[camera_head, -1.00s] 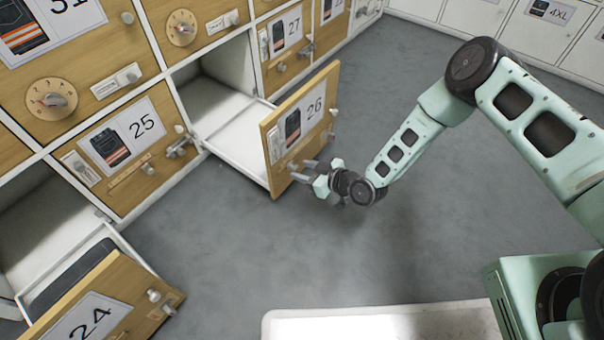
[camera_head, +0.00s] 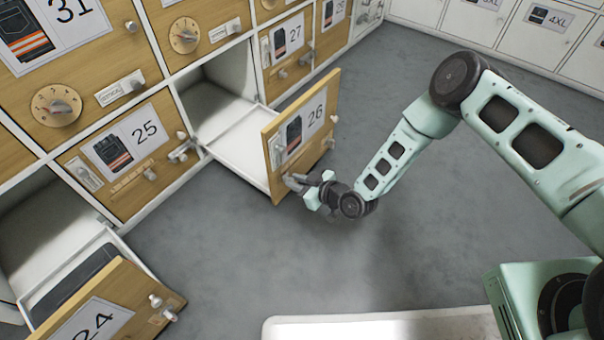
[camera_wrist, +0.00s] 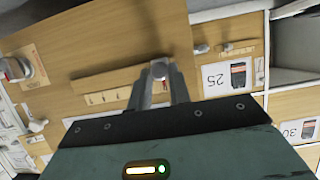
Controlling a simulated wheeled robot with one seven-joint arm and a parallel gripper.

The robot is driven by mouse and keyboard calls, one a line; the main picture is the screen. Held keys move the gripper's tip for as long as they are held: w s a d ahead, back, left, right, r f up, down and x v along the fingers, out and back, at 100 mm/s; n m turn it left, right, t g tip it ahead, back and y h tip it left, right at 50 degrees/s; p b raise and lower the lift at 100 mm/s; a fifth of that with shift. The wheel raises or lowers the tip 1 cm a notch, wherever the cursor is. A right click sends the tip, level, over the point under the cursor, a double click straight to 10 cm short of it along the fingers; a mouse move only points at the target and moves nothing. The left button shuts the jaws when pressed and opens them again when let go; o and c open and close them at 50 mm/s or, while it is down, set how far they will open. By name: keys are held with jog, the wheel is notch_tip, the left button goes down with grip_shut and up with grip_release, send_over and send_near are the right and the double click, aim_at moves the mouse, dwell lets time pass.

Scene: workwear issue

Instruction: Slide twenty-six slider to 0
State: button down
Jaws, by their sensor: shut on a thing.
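The twenty-six drawer front (camera_head: 318,140) is pulled out, with its number card facing me. My gripper (camera_head: 293,182) is at the lower left part of that front, fingers pointing at the panel. In the wrist view, the slider strip (camera_wrist: 103,84) runs along the wooden panel with small marks below it. Its small pale knob (camera_wrist: 160,68) is at the strip's right end there, between my fingertips (camera_wrist: 161,80). The fingers are shut on the knob. In the head view my gripper hides the knob, and the marks are too small to read.
Drawer 25 (camera_head: 158,128) is shut, left of the open drawer 26. Drawer 24 (camera_head: 120,300) stands open at lower left. Another knob (camera_wrist: 27,68) sits on the panel in the wrist view. The grey floor (camera_head: 240,250) in front is clear.

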jog(key=shift+s+a, duration=0.15)
jog(key=shift+s, duration=0.15)
jog(key=c, duration=1.3)
grip_release()
jog(key=shift+p+v, duration=3.7)
jog(key=shift+v, duration=5)
jog(key=shift+r, duration=0.1)
